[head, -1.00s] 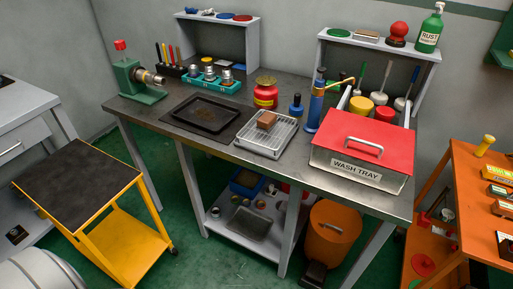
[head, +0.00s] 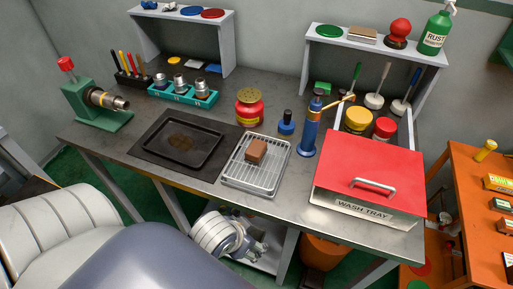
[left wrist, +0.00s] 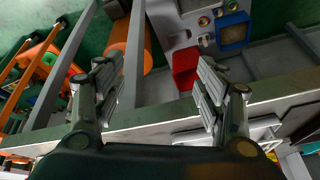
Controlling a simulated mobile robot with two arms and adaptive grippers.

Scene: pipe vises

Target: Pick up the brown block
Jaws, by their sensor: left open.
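The brown block (head: 256,151) rests on a silver wire rack (head: 240,183) in a tray near the front edge of the workbench. My left gripper (head: 262,247) is in front of the bench, lower in the picture than the rack and block, over the lower shelf. In the left wrist view its two ridged fingers (left wrist: 160,88) are spread wide with nothing between them. The block is not clearly visible in that view. My right gripper is not in view.
A dark baking tray (head: 182,140) lies left of the rack. A red jar (head: 249,112), blue torch (head: 308,135) and red-lidded wash tray (head: 368,187) stand around it. The bench's front edge (left wrist: 150,123) crosses the wrist view.

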